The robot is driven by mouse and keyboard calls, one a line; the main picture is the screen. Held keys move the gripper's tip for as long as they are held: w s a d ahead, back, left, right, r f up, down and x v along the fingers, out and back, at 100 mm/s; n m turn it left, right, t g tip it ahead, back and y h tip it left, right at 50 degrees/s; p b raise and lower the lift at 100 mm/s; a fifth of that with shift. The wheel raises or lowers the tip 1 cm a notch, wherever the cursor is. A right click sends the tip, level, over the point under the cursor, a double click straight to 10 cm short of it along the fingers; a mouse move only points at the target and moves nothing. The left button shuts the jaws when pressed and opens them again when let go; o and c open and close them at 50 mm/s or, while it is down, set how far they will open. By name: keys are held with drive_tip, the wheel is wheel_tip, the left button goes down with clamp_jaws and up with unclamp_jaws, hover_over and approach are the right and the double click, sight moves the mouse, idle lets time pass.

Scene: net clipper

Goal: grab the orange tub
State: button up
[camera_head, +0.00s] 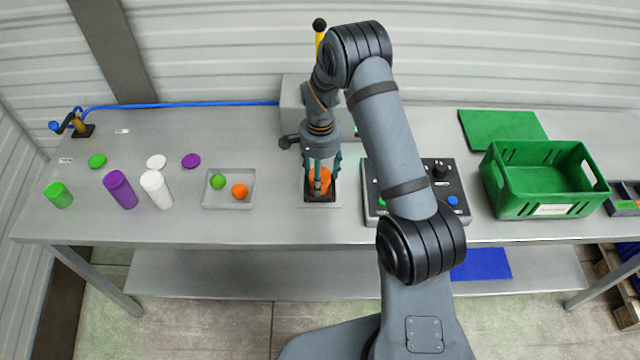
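The orange tub (327,187) stands in a dark square holder (321,209) near the middle of the bench. My gripper (320,182) points down right at the tub, with its fingers around or just over it. The fingers and wrist hide much of the tub. I cannot tell whether the fingers touch it or how far they are closed.
A control box (374,206) with buttons sits just right of the holder. A shallow tray (229,203) with a green and an orange ball lies to the left. Green, purple (120,190) and white tubs stand further left. A green crate (520,195) stands right.

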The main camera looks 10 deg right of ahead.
drive_tip(key=c, duration=0.9)
drive_tip(key=shift+r, duration=0.1)
